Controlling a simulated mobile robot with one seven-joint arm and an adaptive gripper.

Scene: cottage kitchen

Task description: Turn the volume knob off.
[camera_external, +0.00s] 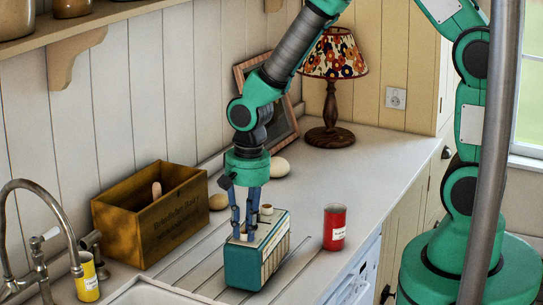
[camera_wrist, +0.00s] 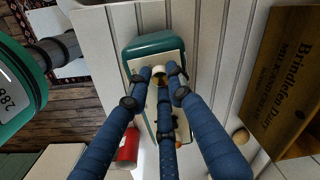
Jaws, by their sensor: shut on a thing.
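A teal radio (camera_external: 255,262) with a cream top stands on the counter in the outside view. Its top and teal end also show in the wrist view (camera_wrist: 150,44). My gripper (camera_external: 243,234) points down at the near end of the radio's top. Its blue fingers are shut on a small cream knob (camera_wrist: 159,71) there, seen between the fingertips in the wrist view. A second cream knob (camera_external: 266,208) stands free at the far end of the top. The held knob's setting is hidden by the fingers.
A wooden crate (camera_external: 160,222) stands left of the radio, and a red can (camera_external: 334,228) stands to its right. A lamp (camera_external: 333,85) stands farther back. The sink tap (camera_external: 35,225) and a yellow can (camera_external: 87,278) are at left.

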